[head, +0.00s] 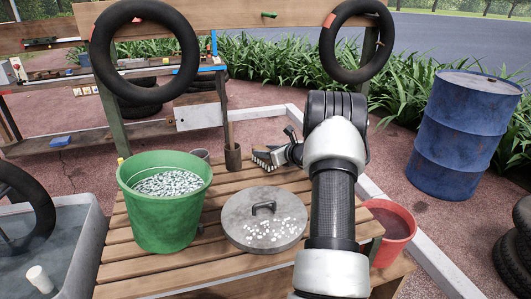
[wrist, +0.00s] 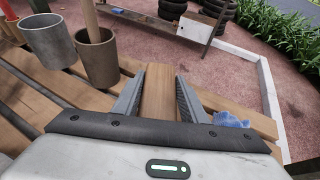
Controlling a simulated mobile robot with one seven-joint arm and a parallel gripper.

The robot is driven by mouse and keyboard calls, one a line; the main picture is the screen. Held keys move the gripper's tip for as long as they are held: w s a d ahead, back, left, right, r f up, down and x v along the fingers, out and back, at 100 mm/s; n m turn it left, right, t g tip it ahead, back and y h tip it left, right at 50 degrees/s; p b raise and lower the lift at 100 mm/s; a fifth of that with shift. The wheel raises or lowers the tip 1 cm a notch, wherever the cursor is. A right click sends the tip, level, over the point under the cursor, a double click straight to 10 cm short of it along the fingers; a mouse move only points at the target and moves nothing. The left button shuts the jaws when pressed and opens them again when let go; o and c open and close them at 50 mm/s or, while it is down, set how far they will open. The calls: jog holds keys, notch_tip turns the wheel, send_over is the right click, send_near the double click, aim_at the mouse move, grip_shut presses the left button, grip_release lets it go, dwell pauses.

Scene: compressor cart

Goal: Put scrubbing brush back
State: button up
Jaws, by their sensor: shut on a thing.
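My gripper (head: 268,158) is over the far edge of the slatted wooden table, just right of a brown cup. In the wrist view its two ridged fingers (wrist: 160,88) are shut on a smooth brown wooden piece, which looks like the back of the scrubbing brush (wrist: 158,95). The brown cup (head: 233,157) holds an upright wooden handle (head: 229,128). It also shows in the wrist view (wrist: 97,62), left of the fingers and apart from them.
A grey cup (head: 200,156) stands beside the brown one. A green bucket (head: 165,225) and a round metal lid (head: 240,225) with white pieces are on the table (head: 190,265). A blue cloth (wrist: 232,120) lies right of my fingers. A red bucket (head: 392,240) stands at right.

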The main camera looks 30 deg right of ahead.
jog(key=shift+f, duration=0.25)
jog(key=o, duration=1.1)
jog(key=shift+r, duration=0.1)
jog(key=shift+r, duration=0.25)
jog(key=p+v, duration=0.1)
jog(key=v, duration=1.1)
jog(key=shift+p, duration=0.4)
